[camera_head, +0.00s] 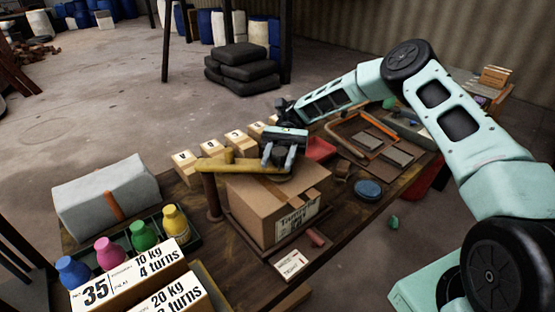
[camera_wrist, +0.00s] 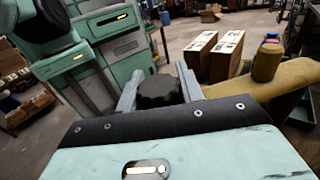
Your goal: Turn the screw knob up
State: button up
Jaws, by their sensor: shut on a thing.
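The black ribbed screw knob (camera_wrist: 159,91) shows in the wrist view between the two grey fingers of my gripper (camera_wrist: 158,88). The fingers are shut on the knob, one on each side. In the head view my gripper (camera_head: 279,159) is over the cardboard box (camera_head: 262,203), at the right end of a yellow arm (camera_head: 228,166). The yellow arm is held by a brown post (camera_head: 211,198) on the left. The knob is mostly hidden by my gripper in the head view. A dark round shape lies just under the fingers, above the box top.
Two boxes marked "10 kg 4 turns" (camera_head: 140,273) and "20 kg" (camera_head: 180,295) stand front left. Several coloured bottles stand in a tray behind them. Small labelled blocks line the far table edge. A red-orange frame (camera_head: 354,140) and blue disc (camera_head: 368,189) lie to the right.

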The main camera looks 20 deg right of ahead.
dwell(0.4)
jog(key=o, duration=1)
